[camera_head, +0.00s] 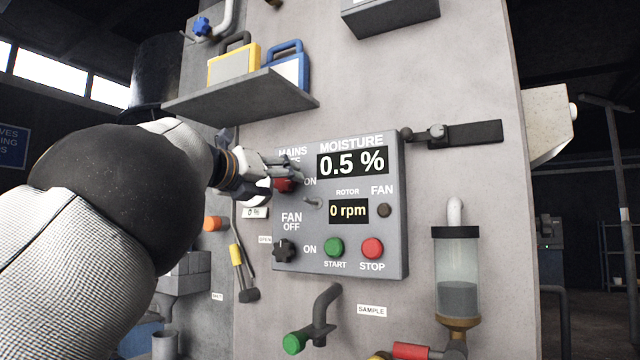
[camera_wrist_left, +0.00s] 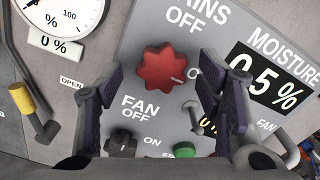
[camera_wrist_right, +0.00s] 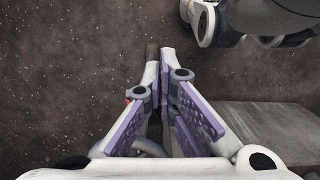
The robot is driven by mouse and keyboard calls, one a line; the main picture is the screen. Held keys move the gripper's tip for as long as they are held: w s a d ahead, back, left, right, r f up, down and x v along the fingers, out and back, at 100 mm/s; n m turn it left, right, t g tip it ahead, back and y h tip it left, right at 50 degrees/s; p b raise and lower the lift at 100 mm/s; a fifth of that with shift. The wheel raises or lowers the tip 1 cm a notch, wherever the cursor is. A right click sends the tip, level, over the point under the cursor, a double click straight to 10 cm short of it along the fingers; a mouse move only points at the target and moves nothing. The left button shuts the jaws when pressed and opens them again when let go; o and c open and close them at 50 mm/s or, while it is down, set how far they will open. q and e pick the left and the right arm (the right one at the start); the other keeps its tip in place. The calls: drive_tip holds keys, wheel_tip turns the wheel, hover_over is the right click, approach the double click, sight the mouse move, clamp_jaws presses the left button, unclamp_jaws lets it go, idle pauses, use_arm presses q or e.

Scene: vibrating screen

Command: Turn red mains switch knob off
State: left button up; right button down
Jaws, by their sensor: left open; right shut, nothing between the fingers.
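The red mains switch knob (camera_wrist_left: 161,72) is on the grey control panel (camera_head: 392,262), below the MAINS OFF label. In the left wrist view it lies between and beyond my open left fingers, with neither finger touching it there. In the head view the knob (camera_head: 286,185) is partly hidden behind my left gripper (camera_head: 289,170), which is in front of the panel's upper left. A small light mark on the knob points right, toward ON. My right gripper (camera_wrist_right: 167,62) is shut and empty, over dark speckled ground.
Below the red knob are a black fan knob (camera_head: 285,250), a green start button (camera_head: 334,247) and a red stop button (camera_head: 372,248). A small toggle lever (camera_head: 312,203) sticks out beside the knob. A shelf with padlocks (camera_head: 240,97) hangs above left.

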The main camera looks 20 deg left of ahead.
use_arm(q)
drive_tip(key=shift+w+r, duration=0.15)
drive_tip(key=shift+w, duration=0.6)
drive_tip(key=c, duration=1.2)
